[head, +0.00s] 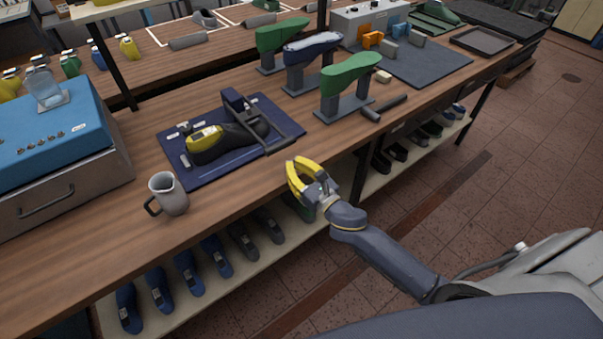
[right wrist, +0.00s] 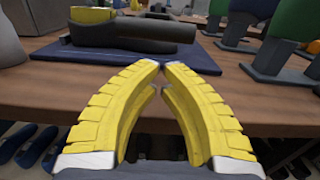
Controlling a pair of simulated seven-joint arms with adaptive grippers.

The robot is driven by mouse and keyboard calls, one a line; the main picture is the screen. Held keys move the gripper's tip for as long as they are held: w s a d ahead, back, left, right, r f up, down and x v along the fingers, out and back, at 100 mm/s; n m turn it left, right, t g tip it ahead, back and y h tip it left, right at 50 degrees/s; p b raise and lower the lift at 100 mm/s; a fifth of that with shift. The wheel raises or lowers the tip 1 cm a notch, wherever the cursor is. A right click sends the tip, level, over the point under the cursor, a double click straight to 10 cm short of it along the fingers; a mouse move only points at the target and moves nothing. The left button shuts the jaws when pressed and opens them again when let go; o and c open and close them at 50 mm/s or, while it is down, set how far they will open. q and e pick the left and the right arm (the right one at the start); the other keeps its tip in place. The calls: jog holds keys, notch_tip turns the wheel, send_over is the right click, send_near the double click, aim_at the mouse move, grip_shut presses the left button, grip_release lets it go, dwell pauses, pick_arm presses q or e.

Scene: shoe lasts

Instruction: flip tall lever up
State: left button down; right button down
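On a dark blue mat (head: 180,172) on the bench lies a black shoe last with a yellow top (head: 205,138). Beside it stands a dark fixture (head: 236,104) with a long dark bar running toward the bench front. I cannot tell for sure which part is the tall lever. My right gripper (head: 297,163) is at the bench's front edge, in front of the mat and apart from it. My left gripper is not in view.
A grey mug (head: 170,195) and a blue-topped drawer box (head: 50,150) stand at left. Green and blue lasts on stands (head: 350,75) are to the right, with a dark hammer-like tool (head: 384,108). A grey control box (head: 368,18) is at the back. Shoes fill the shelf below.

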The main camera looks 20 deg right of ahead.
jog(key=shift+x, duration=1.85)
jog(key=shift+r, duration=0.1)
